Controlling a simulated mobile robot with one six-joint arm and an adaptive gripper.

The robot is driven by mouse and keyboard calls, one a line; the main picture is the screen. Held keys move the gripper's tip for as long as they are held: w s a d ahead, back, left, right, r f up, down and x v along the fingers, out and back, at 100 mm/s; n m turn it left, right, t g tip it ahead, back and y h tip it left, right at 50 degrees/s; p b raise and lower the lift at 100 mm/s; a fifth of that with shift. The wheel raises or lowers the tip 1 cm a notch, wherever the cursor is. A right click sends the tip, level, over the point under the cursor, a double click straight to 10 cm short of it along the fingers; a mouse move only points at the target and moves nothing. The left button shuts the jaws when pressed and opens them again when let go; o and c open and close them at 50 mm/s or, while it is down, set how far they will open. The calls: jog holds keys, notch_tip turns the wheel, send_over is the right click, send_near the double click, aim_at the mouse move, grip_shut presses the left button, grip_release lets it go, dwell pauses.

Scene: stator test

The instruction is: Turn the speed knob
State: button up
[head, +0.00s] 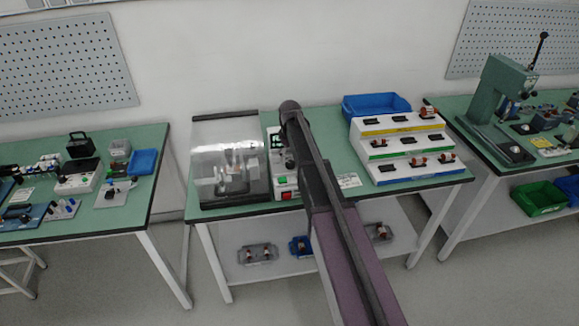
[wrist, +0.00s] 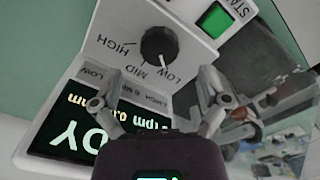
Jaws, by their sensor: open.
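The speed knob (wrist: 158,43) is a round black dial on a light panel in the wrist view. The words HIGH, MID and LOW are printed around it.
A green START button (wrist: 216,20) is right of the knob, and a lit display (wrist: 85,125) is lower left. In the head view a clear-covered machine (head: 230,165) stands left of the unit. A stepped rack (head: 405,158) and blue bin (head: 376,106) are at right.

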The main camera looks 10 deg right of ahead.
aim_at(290, 162)
jog(key=shift+f+b, duration=1.3)
jog(key=shift+f, duration=0.25)
jog(key=c, duration=1.2)
